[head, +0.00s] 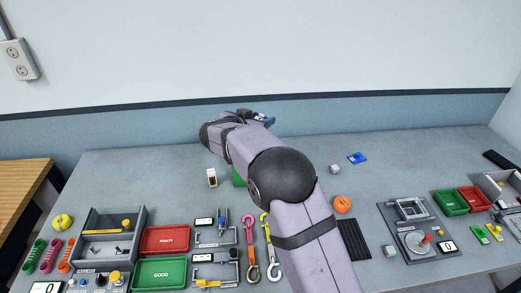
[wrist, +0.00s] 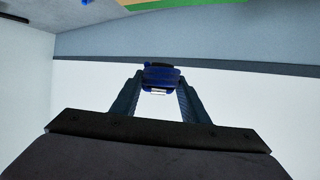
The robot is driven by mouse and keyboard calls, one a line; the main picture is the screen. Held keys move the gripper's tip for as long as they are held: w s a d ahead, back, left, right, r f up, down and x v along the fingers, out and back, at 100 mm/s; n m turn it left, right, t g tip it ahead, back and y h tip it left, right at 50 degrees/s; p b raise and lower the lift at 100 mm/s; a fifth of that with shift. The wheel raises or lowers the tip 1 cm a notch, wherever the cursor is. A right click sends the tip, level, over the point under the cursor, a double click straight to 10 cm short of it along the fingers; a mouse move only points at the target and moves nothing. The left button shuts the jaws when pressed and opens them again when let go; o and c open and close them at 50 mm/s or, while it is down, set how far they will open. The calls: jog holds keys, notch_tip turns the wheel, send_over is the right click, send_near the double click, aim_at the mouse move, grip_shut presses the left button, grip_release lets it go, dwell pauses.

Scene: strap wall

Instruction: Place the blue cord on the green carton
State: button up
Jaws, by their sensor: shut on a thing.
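My gripper (wrist: 160,84) is shut on a dark blue bundle, seemingly the blue cord (wrist: 161,76), which has a pale strip on its near side. In the head view my gripper (head: 262,117) is at the far end of the arm, high against the back wall, with dark blue showing at its tip. The green carton (head: 238,177) stands on the table, mostly hidden behind my arm. A green surface (wrist: 185,3) at the top edge of the wrist view may be the carton; it is cut off.
Red (head: 165,239) and green trays (head: 160,274) and hooks (head: 249,227) fill the front left.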

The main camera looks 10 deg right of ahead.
jog(key=shift+f+p, duration=0.65)
jog(key=shift+f, duration=4.25)
jog(key=shift+f, duration=0.15)
jog(key=o, duration=1.1)
jog(key=shift+c, duration=0.2)
jog(key=shift+s+a+r, duration=0.3)
jog(key=shift+s, duration=0.05)
jog(key=b+v, duration=0.3)
jog(key=v, duration=0.8)
jog(key=shift+r, duration=0.1)
